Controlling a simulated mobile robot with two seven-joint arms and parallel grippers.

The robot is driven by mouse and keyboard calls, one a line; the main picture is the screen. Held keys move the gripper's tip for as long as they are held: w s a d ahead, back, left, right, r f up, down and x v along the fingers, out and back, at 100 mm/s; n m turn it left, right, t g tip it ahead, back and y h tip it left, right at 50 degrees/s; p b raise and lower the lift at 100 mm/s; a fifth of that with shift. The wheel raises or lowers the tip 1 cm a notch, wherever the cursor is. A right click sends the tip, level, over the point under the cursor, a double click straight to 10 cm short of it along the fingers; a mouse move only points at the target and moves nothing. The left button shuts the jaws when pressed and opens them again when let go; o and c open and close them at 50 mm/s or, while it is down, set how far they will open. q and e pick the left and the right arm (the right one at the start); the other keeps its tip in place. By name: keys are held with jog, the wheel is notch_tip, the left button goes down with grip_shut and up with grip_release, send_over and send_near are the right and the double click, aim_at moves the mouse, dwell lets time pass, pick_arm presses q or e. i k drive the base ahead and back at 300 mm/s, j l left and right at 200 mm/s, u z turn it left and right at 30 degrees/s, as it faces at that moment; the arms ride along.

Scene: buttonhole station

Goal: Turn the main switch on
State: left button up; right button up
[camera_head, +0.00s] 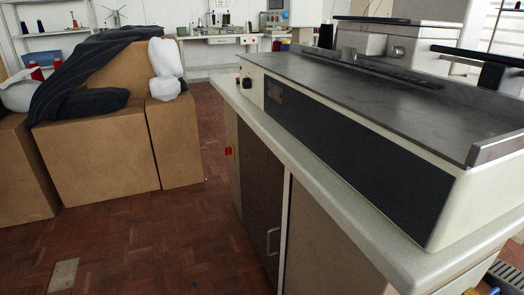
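A small red switch on a yellow plate (229,150) sits on the left end of the machine's cabinet, below the worktop edge. It looks like a main switch; it is too small to tell which way it is turned. Neither of my grippers is in view.
The machine's pale worktop (350,205) juts out over the cabinet (262,190) with a door handle. Cardboard boxes (95,155) with dark cloth stand at left. The red-brown floor (165,245) between them is clear. A bench (222,38) stands behind.

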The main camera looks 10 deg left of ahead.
aim_at(228, 151)
jog(key=i+j+z, duration=0.15)
jog(key=j+z, duration=0.15)
jog(key=i+j+z, duration=0.1)
jog(key=j+z, duration=0.25)
jog(key=i+j+z, duration=0.1)
jog(key=j+z, duration=0.4)
jog(key=j, duration=1)
jog(key=j+z, duration=0.1)
jog(key=j, duration=1.45)
jog(key=i+j, duration=0.5)
jog(key=j, duration=0.15)
